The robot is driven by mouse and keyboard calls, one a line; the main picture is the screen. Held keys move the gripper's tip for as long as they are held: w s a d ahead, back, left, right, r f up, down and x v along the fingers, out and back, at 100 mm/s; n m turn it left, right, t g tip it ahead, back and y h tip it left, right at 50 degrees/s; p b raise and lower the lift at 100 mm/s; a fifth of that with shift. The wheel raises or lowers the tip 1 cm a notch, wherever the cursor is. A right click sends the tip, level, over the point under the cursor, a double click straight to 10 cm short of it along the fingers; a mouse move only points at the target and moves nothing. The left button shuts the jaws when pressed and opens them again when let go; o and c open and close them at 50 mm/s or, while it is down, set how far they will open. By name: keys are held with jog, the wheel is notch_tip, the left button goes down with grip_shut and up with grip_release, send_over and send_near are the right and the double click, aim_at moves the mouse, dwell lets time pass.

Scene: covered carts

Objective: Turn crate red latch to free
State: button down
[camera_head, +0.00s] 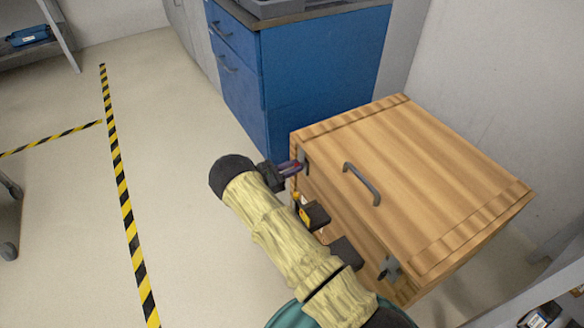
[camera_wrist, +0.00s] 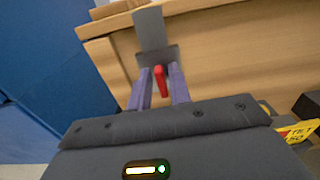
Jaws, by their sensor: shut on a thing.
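The wooden crate (camera_head: 425,180) stands at the right of the head view, with a closed lid that carries a dark handle (camera_head: 362,183). In the wrist view the crate's wooden front (camera_wrist: 230,60) fills the upper right. The red latch (camera_wrist: 160,80) shows there between my two fingers, below a grey metal plate (camera_wrist: 150,30) at the lid's edge. My gripper (camera_wrist: 159,88) is shut on the red latch. In the head view my gripper (camera_head: 290,168) is at the crate's far left corner, and the latch is mostly hidden by the fingers.
A blue cabinet (camera_head: 320,75) stands behind the crate, close to my gripper. A second dark latch (camera_head: 390,268) is at the crate's near front corner. A yellow label (camera_wrist: 300,132) is at the wrist view's right. Open floor (camera_head: 165,130) with striped tape lies left.

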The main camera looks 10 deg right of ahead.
jog(key=shift+w+n, duration=0.1)
jog(key=shift+n, duration=0.2)
jog(key=n, duration=0.3)
jog(key=n+p, duration=0.1)
jog(key=n, duration=0.3)
jog(key=shift+w+a+f+n, duration=0.1)
jog(key=shift+w+a+n, duration=0.1)
jog(key=shift+n, duration=0.1)
jog(key=shift+w+f+n, duration=0.1)
jog(key=shift+f+n, duration=0.1)
jog(key=shift+n, duration=1.85)
jog(key=shift+w+f+n, duration=0.1)
jog(key=shift+f+n, duration=0.1)
jog(key=shift+n, duration=1.85)
jog(key=c, duration=1.5)
grip_release()
